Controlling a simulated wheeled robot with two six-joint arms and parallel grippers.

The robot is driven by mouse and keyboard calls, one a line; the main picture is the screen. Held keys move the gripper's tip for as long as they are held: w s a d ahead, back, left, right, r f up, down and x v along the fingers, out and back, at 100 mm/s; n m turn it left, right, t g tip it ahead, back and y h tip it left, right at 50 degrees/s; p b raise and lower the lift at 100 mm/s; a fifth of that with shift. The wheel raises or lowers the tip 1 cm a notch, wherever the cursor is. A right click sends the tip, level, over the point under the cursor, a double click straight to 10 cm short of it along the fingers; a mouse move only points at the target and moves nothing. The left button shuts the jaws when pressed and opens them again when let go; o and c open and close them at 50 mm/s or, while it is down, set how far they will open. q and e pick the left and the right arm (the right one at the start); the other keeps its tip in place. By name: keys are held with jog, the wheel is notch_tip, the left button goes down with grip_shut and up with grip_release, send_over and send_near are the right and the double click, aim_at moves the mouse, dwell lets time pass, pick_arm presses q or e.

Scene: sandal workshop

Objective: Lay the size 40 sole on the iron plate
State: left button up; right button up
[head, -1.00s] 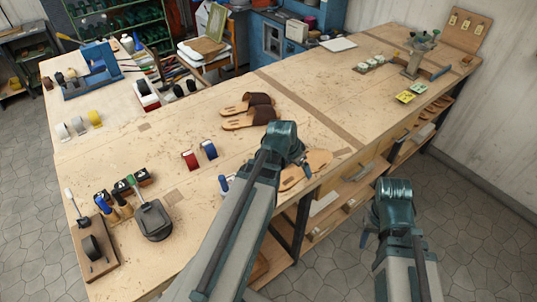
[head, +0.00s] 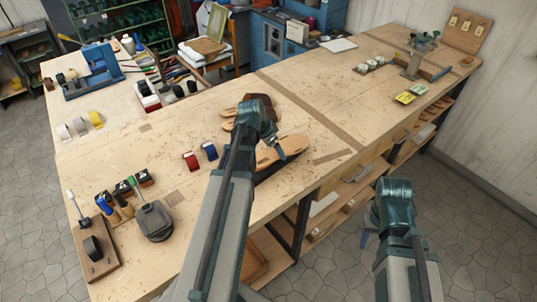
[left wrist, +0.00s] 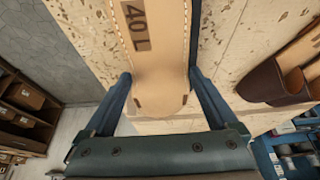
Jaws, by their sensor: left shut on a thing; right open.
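My left gripper (left wrist: 158,88) is shut on a tan sole marked "40 L" (left wrist: 158,45), with one finger along each side.
Brown strapped sandals (head: 262,101) stand behind my left gripper, partly hidden. Red (head: 190,161) and blue (head: 209,150) rolls lie left of it. The bench right of the sole is largely clear.

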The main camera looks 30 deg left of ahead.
aim_at(267, 150)
pick_arm(q)
jog(key=shift+a, duration=0.5)
jog(key=shift+a, duration=0.15)
jog(key=shift+a+f, duration=0.1)
jog(key=shift+a, duration=0.25)
notch_tip(267, 150, down, 4)
jog(key=b, duration=0.3)
jog(key=shift+a+r+b, duration=0.15)
jog(key=shift+r+b, duration=0.1)
jog(key=shift+b, duration=0.1)
jog(key=shift+f, duration=0.1)
jog(key=shift+f, duration=0.15)
jog(key=o, duration=1.3)
jog(key=shift+r, duration=0.2)
